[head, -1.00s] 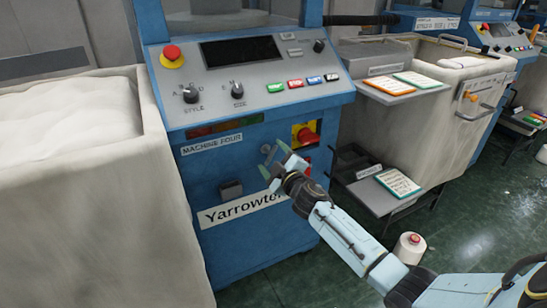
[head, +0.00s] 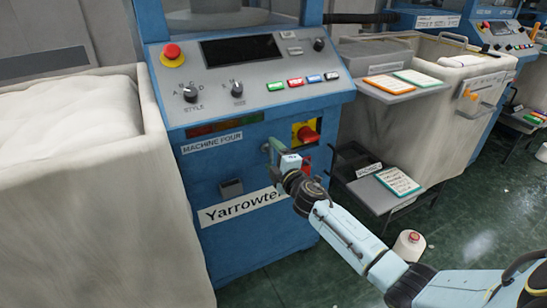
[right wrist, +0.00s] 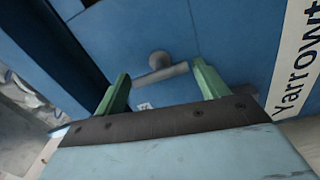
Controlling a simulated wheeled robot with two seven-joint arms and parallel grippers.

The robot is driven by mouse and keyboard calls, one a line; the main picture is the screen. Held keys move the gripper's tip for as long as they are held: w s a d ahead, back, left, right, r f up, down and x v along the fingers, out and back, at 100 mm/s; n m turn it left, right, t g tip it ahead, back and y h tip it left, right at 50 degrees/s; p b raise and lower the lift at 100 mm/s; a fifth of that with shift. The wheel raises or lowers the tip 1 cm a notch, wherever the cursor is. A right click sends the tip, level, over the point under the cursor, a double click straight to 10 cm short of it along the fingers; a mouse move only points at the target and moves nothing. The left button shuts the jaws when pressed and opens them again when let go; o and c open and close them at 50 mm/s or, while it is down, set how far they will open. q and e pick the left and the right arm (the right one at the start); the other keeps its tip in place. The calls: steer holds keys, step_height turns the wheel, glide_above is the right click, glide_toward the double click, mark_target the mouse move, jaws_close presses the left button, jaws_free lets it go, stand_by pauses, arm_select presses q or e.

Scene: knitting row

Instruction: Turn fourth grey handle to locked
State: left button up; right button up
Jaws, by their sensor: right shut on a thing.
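The grey handle (right wrist: 160,74) is a short bar on a round boss on the blue front of machine four. In the right wrist view it lies slightly tilted between the two green fingers of my right gripper (right wrist: 163,87). A small white label with a mark shows just below it. My left gripper is not in view.
A red switch on a yellow plate (head: 306,133) sits just right of my right gripper. A grey latch (head: 231,188) is at lower left. A large cream bin (head: 170,230) stands left. Shelves with cards (head: 398,182) and a yarn cone (head: 409,245) are at right.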

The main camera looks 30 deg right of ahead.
stand_by(0.3)
steer(key=o, duration=0.9)
steer(key=shift+o, duration=0.2)
steer(key=shift+s, duration=0.3)
arm_select(q)
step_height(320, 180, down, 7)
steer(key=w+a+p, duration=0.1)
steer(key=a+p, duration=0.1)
steer(key=p, duration=0.1)
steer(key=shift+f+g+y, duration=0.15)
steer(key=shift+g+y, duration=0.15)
arm_select(e)
steer(key=s, duration=1.2)
steer(key=shift+s+a, duration=0.3)
steer(key=shift+s, duration=0.1)
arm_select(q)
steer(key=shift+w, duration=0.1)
